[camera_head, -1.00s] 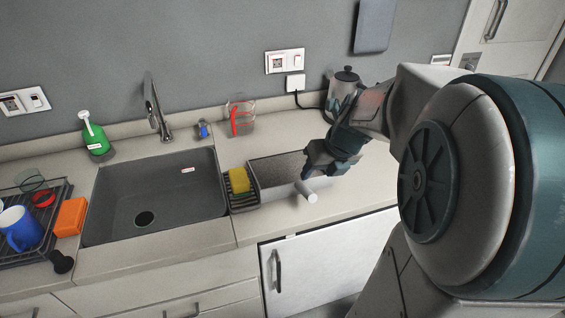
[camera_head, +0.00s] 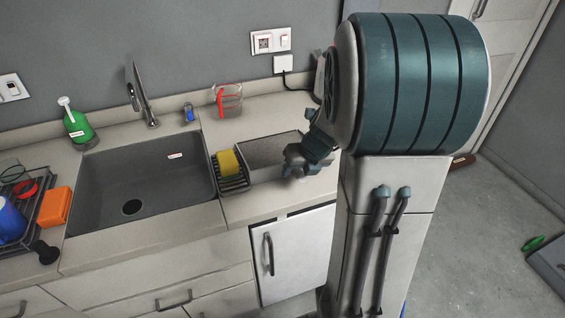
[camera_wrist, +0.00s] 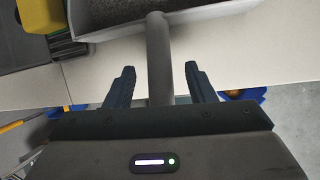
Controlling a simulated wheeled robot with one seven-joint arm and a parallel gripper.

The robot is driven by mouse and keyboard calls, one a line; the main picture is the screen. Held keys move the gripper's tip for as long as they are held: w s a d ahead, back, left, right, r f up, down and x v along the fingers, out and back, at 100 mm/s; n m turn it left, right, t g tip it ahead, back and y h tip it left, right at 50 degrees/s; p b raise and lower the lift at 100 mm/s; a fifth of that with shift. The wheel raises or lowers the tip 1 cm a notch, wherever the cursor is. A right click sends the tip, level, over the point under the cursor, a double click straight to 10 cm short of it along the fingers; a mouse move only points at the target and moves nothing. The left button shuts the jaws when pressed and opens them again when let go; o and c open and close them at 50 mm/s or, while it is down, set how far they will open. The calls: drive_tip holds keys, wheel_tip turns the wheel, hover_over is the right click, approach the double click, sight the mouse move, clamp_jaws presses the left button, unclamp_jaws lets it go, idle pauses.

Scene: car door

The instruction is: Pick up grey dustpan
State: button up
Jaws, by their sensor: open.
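The grey dustpan (camera_head: 268,152) lies on the counter to the right of the sink, its pan dark and speckled inside. Its round handle (camera_wrist: 158,48) shows in the wrist view, running down from the pan between my fingers. My gripper (camera_wrist: 160,82) is open, with one finger on each side of the handle and visible gaps on both sides. In the head view my gripper (camera_head: 297,160) is at the dustpan's near right end and hides the handle.
A yellow sponge (camera_head: 228,162) on a black rack (camera_head: 232,182) stands just left of the dustpan. The sink (camera_head: 145,185) lies further left. A red-handled clear jug (camera_head: 228,99) stands behind. The counter's front edge is close to my gripper.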

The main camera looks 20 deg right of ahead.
drive_tip(key=shift+x, duration=1.1)
clamp_jaws()
drive_tip(key=shift+r, duration=0.15)
